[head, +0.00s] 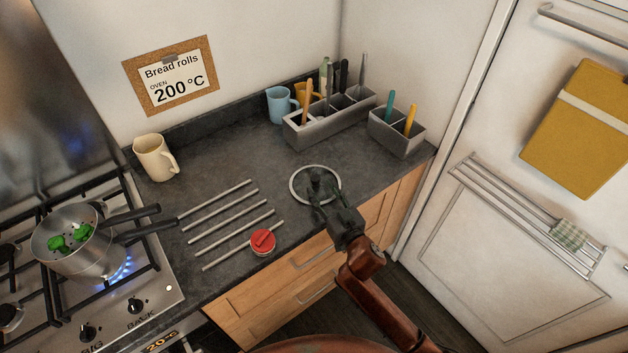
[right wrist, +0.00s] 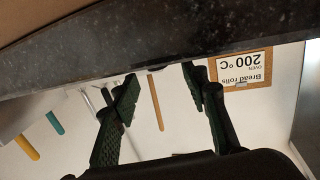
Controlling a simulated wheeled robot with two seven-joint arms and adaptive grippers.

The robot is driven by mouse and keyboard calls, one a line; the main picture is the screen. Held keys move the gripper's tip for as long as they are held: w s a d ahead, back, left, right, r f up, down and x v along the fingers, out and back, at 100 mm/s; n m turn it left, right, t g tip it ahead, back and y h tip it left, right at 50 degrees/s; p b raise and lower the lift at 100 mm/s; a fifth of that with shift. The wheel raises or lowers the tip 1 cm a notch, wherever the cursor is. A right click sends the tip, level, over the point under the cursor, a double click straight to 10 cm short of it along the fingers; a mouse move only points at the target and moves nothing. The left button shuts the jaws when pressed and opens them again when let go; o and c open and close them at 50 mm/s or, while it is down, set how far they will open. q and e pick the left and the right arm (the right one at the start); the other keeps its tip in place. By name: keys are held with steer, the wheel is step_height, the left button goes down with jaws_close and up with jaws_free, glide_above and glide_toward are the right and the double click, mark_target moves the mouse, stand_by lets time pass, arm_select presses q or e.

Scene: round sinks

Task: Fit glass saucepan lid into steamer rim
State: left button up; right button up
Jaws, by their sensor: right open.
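The glass saucepan lid (head: 293,190) lies on the dark counter near its front edge, its pale round rim showing. My right gripper (head: 318,190) is over the lid and covers its middle, so its knob is hard to make out. In the right wrist view the gripper's two fingers (right wrist: 160,92) are spread apart, with no object clearly held between them. The steamer (head: 40,236), a metal pan with green broccoli inside and dark handles to the right, sits on the lit burner at the left. My left gripper is not in view.
A metal rod rack (head: 222,222) and a red timer (head: 263,241) lie between stove and lid. A cream mug (head: 153,158) stands behind. A blue mug (head: 278,105), a grey utensil holder (head: 325,130) and a smaller caddy (head: 396,137) stand at the back right.

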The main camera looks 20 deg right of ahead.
mark_target(317, 181)
steer(key=w, duration=0.3)
steer(key=shift+w+a+f+b, duration=0.15)
steer(key=shift+f+b, duration=0.1)
steer(key=shift+b, duration=0.1)
steer(key=shift+w+a+f, duration=0.1)
steer(key=shift+w, duration=1.2)
steer(key=c, duration=0.7)
jaws_close()
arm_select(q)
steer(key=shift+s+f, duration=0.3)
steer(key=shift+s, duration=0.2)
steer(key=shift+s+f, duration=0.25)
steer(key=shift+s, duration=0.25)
